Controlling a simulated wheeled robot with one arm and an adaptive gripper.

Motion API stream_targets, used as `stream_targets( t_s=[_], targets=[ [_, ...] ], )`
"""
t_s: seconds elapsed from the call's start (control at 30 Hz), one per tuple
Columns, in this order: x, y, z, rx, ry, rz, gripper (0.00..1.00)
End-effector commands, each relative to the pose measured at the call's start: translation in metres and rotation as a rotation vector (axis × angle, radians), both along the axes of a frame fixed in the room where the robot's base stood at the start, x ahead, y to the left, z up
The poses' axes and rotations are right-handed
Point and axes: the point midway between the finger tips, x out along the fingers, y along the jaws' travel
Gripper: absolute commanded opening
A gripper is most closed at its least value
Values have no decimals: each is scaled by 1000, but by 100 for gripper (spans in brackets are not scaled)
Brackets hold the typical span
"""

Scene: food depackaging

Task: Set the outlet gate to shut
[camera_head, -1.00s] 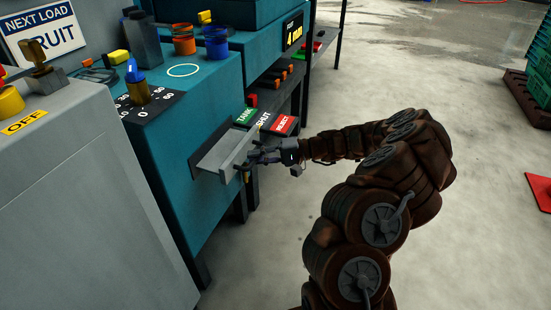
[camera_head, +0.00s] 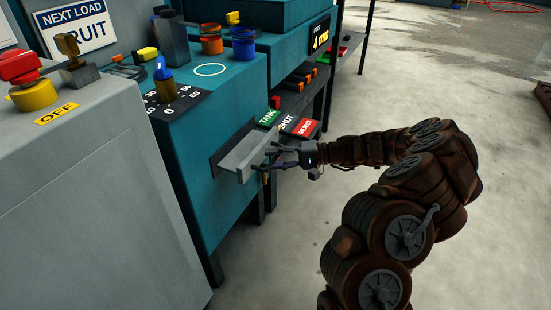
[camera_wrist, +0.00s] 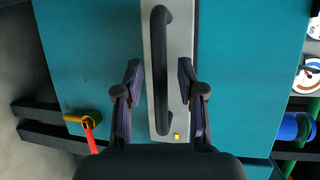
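The outlet gate's labels, a green TANK (camera_head: 269,118), a dark SHUT (camera_head: 286,123) and a red REJECT (camera_head: 305,127), lie on a ledge at the teal machine's side. I cannot make out the gate's setting. My gripper (camera_head: 268,160) is at the front of a grey drawer-like piece (camera_head: 240,150) that sticks out of the machine below the labels. In the wrist view, the open fingers of my gripper (camera_wrist: 160,85) stand either side of a black bar handle (camera_wrist: 161,60) on a grey front plate (camera_wrist: 185,40), with gaps showing on both sides.
A dial with a blue-tipped knob (camera_head: 164,80) sits on the teal machine (camera_head: 200,115). A grey cabinet (camera_head: 90,190) with a yellow OFF label (camera_head: 57,113) stands at left. Blue (camera_head: 244,45) and orange (camera_head: 211,42) cups stand behind. Open floor (camera_head: 300,240) lies to the right.

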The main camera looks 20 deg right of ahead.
Motion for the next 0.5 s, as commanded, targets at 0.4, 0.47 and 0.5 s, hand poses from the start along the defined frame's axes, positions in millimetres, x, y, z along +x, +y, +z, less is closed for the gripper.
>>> stream_targets(
  t_s=[0.4,0.47,0.5],
  targets=[
    [-16,-35,7,-2,-1,-5,39],
    [-23,-45,9,0,0,-2,39],
    [-26,-52,10,-2,-1,-4,39]
  ],
)
